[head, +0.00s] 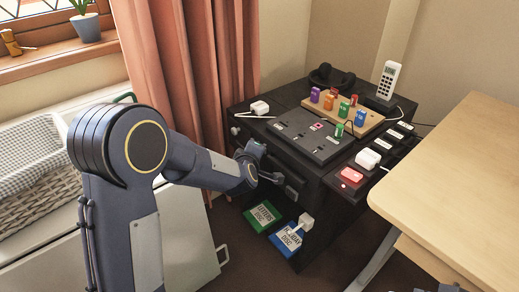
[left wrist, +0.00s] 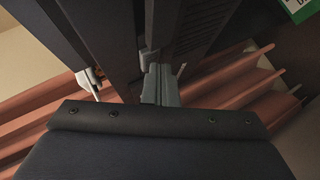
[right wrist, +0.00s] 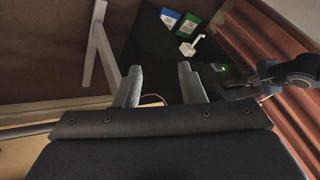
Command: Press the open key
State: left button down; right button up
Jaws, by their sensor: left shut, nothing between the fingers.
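No key that I can read as "open" shows; the small labels are too fine to tell. A dark drive-like box (head: 291,188) sits in the front of the black cabinet (head: 330,190). My left gripper (head: 270,177) is shut and empty, its tips close to the front of that box; I cannot tell whether they touch it. In the left wrist view the shut fingers (left wrist: 160,85) point at dark, ridged surfaces. My right gripper (right wrist: 158,88) is open and empty in the right wrist view, away from the cabinet front.
A desk (head: 470,170) stands right.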

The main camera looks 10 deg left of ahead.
pick_arm(q)
jog(key=shift+s, duration=0.1)
jog(key=shift+s+a+b, duration=0.35)
jog(key=shift+s+a, duration=0.15)
jog(key=shift+s, duration=0.1)
jog(key=s+a+b, duration=0.1)
jog(key=s, duration=0.1)
jog(key=s+a+b, duration=0.1)
jog(key=s+a, duration=0.1)
dwell(0.6)
dwell(0.6)
